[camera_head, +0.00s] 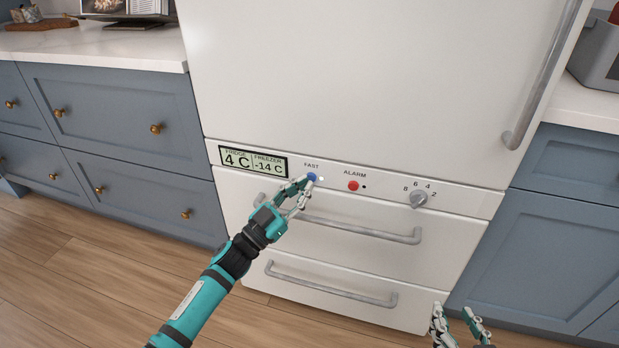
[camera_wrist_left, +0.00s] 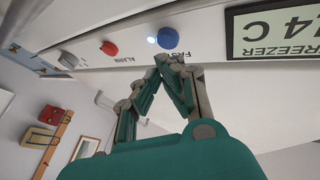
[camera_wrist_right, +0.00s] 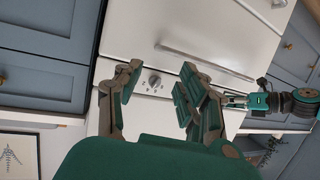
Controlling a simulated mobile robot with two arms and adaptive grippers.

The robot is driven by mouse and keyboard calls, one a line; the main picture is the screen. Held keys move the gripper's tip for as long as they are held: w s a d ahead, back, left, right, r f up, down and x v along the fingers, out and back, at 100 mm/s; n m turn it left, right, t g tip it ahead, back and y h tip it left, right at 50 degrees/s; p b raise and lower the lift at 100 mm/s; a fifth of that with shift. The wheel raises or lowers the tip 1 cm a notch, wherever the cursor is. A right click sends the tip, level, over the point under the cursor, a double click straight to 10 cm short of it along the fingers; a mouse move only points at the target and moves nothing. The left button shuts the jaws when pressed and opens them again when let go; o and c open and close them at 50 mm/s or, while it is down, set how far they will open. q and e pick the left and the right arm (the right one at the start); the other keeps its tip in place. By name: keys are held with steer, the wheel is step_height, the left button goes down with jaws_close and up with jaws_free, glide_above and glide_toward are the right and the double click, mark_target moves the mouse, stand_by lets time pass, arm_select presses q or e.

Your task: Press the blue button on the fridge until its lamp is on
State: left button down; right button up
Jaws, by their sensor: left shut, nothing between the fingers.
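The blue button (camera_head: 312,177) is on the fridge's (camera_head: 365,85) control strip under the word FAST. It also shows in the left wrist view (camera_wrist_left: 168,38). The small lamp (camera_wrist_left: 151,40) beside it glows bluish white; in the head view the lamp (camera_head: 321,179) is a bright dot. My left gripper (camera_head: 303,183) is shut and empty, its tips close to the blue button. In the left wrist view a small gap seems to show between tips and button; I cannot tell contact for sure. My right gripper (camera_wrist_right: 158,80) is open and empty, low at the right in the head view (camera_head: 454,310).
A red ALARM button (camera_head: 353,186) with a dark lamp, a dial (camera_head: 418,198) and a display (camera_head: 253,161) share the strip. Drawer handles (camera_head: 345,229) stick out below. Blue cabinets (camera_head: 110,105) flank the fridge. The wooden floor (camera_head: 90,275) at left is clear.

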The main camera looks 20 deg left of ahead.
arm_select(q)
steer(key=s+p, duration=0.3)
steer(key=s, duration=0.2)
steer(key=shift+s+a, duration=0.1)
steer(key=shift+s, duration=0.05)
arm_select(e)
steer(key=s+d+f+g+h, duration=0.2)
steer(key=s+d+f+g, duration=0.2)
steer(key=s+f+g, duration=0.4)
steer(key=s+f, duration=0.1)
steer(key=s, duration=0.1)
steer(key=shift+s+d, duration=0.15)
steer(key=shift+s, duration=0.25)
steer(key=shift+m, duration=0.3)
